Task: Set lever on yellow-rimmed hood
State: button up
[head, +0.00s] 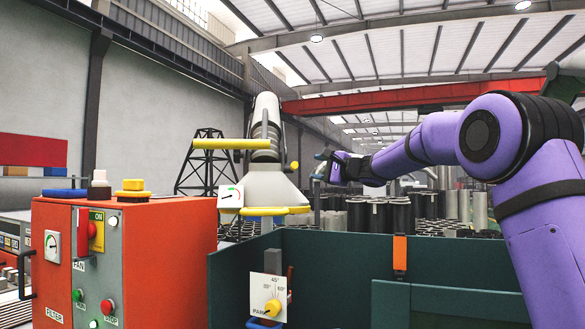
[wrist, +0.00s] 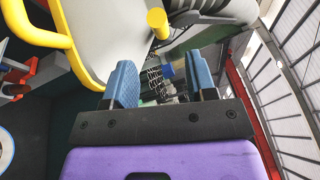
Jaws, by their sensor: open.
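The pale grey hood (head: 266,187) hangs in the middle of the head view, with a yellow rim (head: 268,211) along its lower edge. A yellow bar (head: 231,144) shows at its upper left. A small yellow knob (head: 294,166) sticks out at its right side, perhaps the lever's end; its shaft is hard to see.
An orange control cabinet (head: 160,262) with buttons stands at left. A dark green bin wall (head: 345,255) runs below the hood, with a dial plate marked PARK (head: 268,296) before it. Several metal cylinders (head: 400,212) stand behind. Space around my gripper looks free.

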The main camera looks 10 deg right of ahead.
aim_at(294, 166)
jog(key=x, duration=1)
jog(key=shift+s, duration=0.1)
grip_shut()
